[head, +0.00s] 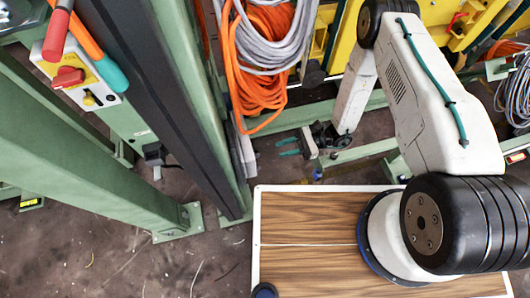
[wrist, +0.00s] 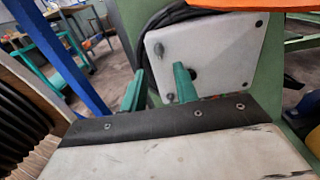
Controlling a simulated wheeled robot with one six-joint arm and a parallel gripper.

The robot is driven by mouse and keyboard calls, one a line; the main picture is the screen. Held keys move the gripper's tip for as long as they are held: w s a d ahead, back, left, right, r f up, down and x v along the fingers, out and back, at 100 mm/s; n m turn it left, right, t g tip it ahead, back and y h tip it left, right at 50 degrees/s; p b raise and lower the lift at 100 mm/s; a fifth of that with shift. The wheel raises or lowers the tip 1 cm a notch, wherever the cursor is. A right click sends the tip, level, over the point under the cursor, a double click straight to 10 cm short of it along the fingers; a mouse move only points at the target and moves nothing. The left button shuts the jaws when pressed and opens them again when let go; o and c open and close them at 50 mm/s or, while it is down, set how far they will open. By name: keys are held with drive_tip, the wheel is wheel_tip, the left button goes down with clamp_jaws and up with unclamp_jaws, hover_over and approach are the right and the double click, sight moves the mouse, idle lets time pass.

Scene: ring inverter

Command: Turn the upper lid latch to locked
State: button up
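My gripper (head: 281,146) is at the centre of the head view, low beside the green frame, with its two teal fingers apart and nothing visible between them. In the wrist view my gripper (wrist: 160,88) also shows its fingers apart, pointing at a pale grey plate (wrist: 215,45) with dark round fittings on a green post. The fingertips overlap the plate's lower left part in that view; I cannot tell whether they touch it. I cannot make out the upper lid latch for certain in either view.
A green post (head: 205,110) with a dark strip stands left of my gripper. A control box (head: 85,85) with a red knob (head: 68,77) is at upper left. Orange cable (head: 255,75) and grey cable (head: 270,35) hang above my gripper. Bare floor (head: 110,260) shows at lower left.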

sight(257, 156)
drive_tip(key=x, duration=0.7)
drive_tip(key=shift+a, duration=0.25)
drive_tip(key=shift+s, duration=0.15)
clamp_jaws()
